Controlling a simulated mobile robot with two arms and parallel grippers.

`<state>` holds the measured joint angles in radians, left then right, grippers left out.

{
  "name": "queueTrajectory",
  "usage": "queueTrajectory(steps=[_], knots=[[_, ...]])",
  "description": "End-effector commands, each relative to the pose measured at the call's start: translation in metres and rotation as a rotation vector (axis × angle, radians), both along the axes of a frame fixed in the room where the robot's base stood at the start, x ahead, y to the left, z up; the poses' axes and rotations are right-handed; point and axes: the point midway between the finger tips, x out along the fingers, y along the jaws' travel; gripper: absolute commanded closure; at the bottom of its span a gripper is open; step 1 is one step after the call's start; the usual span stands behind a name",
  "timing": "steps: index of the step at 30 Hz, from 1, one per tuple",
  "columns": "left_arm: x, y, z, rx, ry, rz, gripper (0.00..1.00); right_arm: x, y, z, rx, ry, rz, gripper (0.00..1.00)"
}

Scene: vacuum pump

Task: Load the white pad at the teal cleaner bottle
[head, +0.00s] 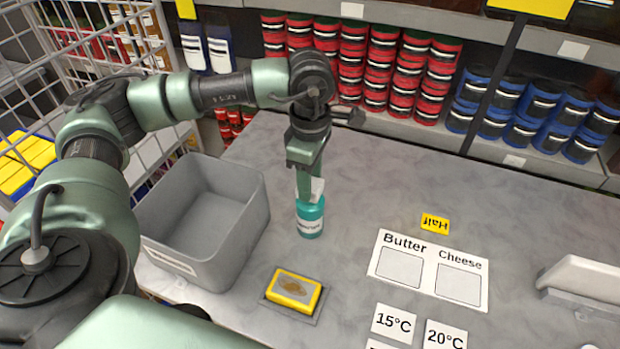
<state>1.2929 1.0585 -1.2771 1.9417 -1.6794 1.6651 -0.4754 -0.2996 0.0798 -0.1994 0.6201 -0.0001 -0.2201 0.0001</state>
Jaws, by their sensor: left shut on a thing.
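The teal cleaner bottle (310,226) stands upright on the grey table, with a white label on its front. My left gripper (309,192) comes straight down from above at the top of the bottle. It is shut on the white pad (318,186), a small pale piece that shows beside the fingers. The fingers partly hide the pad and the bottle's top. I cannot tell whether the pad touches the bottle. My right gripper is out of view.
A grey bin (255,222) stands left of the bottle. A yellow sponge-like block (293,283) lies in front on a dark tray. A Butter/Cheese card (428,270) and a yellow Half tag (435,223) lie to the right. Shelves of red cans (378,85) line the back.

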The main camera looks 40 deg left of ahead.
Motion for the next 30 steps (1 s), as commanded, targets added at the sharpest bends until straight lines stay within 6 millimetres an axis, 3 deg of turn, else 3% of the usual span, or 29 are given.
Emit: queueTrajectory(steps=[5,30], knots=[[-0.002,0.000,0.001,0.001,0.006,-0.001,0.90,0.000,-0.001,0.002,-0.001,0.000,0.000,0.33],[0.000,0.000,0.068,0.000,0.001,0.000,0.90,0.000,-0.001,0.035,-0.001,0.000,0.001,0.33]])
